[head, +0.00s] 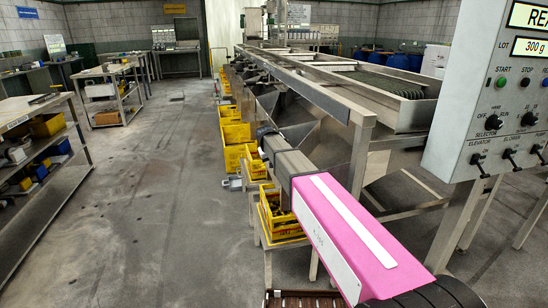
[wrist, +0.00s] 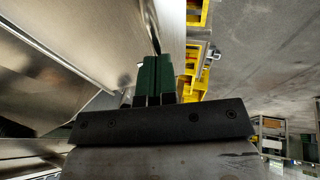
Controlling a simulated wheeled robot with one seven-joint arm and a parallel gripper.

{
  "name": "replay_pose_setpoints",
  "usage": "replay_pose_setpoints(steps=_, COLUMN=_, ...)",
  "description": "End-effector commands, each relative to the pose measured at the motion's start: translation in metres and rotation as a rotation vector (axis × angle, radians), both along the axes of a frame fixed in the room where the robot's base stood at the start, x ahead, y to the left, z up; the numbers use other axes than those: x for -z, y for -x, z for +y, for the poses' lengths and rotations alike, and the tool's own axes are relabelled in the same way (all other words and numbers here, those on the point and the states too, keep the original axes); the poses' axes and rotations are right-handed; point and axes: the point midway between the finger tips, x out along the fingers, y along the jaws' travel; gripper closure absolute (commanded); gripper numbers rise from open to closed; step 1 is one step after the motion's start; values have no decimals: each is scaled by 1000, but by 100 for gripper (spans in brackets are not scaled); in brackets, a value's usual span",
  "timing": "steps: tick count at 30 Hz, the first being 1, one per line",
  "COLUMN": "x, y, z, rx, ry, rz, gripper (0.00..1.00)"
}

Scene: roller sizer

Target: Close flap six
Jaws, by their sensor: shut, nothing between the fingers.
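My gripper (wrist: 155,80) is shut and empty in the wrist view, its green fingertips pressed together. It points along the side of the steel sizer, beside bare sheet-metal panels (wrist: 95,35). In the head view my arm reaches forward along the sizer (head: 335,100), and its dark end (head: 268,134) is beside the sloping metal chutes (head: 318,137). The fingertips are hidden there. I cannot tell which panel is flap six, nor whether the fingers touch metal.
Yellow crates (head: 236,133) stand in a row under the chutes; one yellow crate (head: 280,222) is below my arm. A control panel (head: 490,100) stands at right. A shelf bench (head: 40,140) is at left. The aisle floor (head: 165,190) is clear.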

Motion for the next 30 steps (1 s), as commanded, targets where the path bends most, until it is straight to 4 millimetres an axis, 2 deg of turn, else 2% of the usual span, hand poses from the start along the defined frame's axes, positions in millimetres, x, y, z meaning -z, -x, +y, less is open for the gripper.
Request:
replay_pose_setpoints(steps=6, x=32, y=0, z=3, rx=-3, ry=200, rz=-56, gripper=100)
replay_pose_setpoints(steps=14, x=67, y=-2, z=-5, rx=-3, ry=439, rz=-124, gripper=100)
replay_pose_setpoints(steps=22, x=100, y=-7, z=-21, rx=-1, ry=680, rz=-193, gripper=100)
replay_pose_setpoints(steps=30, x=120, y=-12, z=-39, rx=0, ry=868, rz=-247, gripper=100)
